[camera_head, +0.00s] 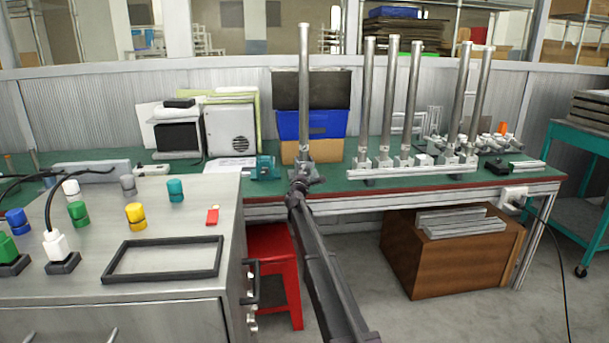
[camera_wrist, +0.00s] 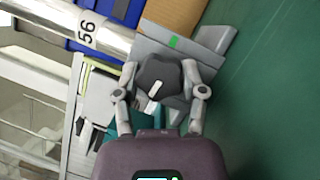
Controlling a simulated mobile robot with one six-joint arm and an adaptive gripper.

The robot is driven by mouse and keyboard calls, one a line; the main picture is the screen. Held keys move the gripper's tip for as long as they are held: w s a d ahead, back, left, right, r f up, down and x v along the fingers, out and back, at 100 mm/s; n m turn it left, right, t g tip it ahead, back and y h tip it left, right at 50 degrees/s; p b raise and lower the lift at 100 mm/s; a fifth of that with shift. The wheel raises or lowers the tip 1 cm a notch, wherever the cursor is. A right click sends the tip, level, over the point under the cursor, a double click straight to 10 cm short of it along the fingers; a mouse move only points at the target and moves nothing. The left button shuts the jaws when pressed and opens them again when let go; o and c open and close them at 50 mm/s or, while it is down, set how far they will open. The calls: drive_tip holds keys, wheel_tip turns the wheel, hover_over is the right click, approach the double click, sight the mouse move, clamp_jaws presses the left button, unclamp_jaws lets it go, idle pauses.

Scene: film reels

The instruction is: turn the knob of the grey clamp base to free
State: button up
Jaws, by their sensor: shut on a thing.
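The grey clamp base (camera_head: 308,177) sits on the green bench top with an upright metal post (camera_head: 304,95) in it. In the wrist view the base (camera_wrist: 205,50) carries a dark grey knob (camera_wrist: 160,80) with a white line. The line slants up to the right, and a green mark (camera_wrist: 174,42) shows on the base beyond the knob. The post, labelled 56 (camera_wrist: 88,32), runs off at upper left. My gripper (camera_wrist: 159,68) has one finger on each side of the knob and is shut on it. In the head view my gripper (camera_head: 299,186) meets the base's front, and the knob is hidden.
To the right, several more posts stand on a long grey rail (camera_head: 410,172). A blue bin (camera_head: 300,124) is behind the base, and a small teal device (camera_head: 264,168) is to its left. A steel cabinet (camera_head: 185,255) with coloured knobs stands at front left. A red stool (camera_head: 270,262) is below.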

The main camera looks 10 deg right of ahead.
drive_tip(key=o, duration=1.2)
drive_tip(key=shift+c, duration=0.2)
drive_tip(key=shift+s, duration=0.1)
drive_tip(key=shift+s+d+f+n+y+p, duration=0.15)
drive_tip(key=shift+s+n+y+p, duration=0.35)
drive_tip(key=shift+s+n, duration=0.6)
drive_tip(key=s+n+y+p, duration=0.2)
drive_tip(key=s+n+y, duration=0.3)
drive_tip(key=s+n, duration=0.6)
drive_tip(key=shift+s+g+y, duration=0.2)
drive_tip(key=shift+g+y, duration=0.2)
drive_tip(key=shift+w, duration=0.1)
